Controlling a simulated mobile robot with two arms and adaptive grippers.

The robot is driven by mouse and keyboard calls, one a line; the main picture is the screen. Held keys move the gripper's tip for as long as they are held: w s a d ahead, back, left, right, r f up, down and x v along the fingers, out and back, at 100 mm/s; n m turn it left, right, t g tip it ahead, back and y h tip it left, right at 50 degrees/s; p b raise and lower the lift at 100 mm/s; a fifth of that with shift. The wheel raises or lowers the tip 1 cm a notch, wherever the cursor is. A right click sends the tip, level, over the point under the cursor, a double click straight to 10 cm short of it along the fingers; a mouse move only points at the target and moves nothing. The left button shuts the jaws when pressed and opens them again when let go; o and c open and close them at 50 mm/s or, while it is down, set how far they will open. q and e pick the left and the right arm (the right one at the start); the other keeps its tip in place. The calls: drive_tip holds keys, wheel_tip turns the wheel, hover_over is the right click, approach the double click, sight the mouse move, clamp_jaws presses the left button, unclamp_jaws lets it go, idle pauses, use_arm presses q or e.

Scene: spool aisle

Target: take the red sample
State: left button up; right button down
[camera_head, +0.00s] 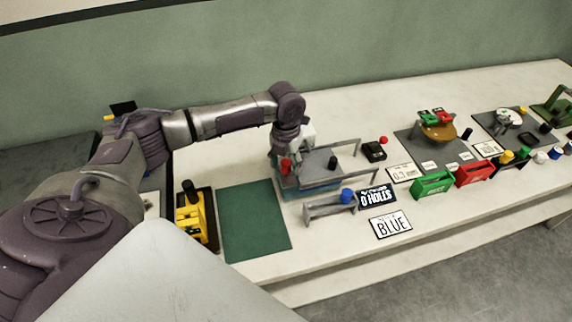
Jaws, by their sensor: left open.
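A small red sample (286,166) stands at the left end of a grey plate (312,167) in a framed fixture on the bench. My left gripper (281,157) is open and right at the red sample from above, its wrist pointing down. Its fingers are small and partly hidden by the wrist, so I cannot tell if they touch the sample. A black sample (332,163) stands on the same plate to the right. My right gripper is not in view.
A grey rack (325,208) with a blue sample (347,196) stands in front, beside cards reading "0 HOLES" (376,197) and "BLUE" (390,224). A green mat (254,222) is clear. Green (432,185) and red (473,174) boxes stand right; a yellow device (191,218) stands left.

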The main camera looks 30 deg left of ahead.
use_arm(q)
drive_tip(key=c, duration=1.1)
drive_tip(key=shift+r, duration=0.1)
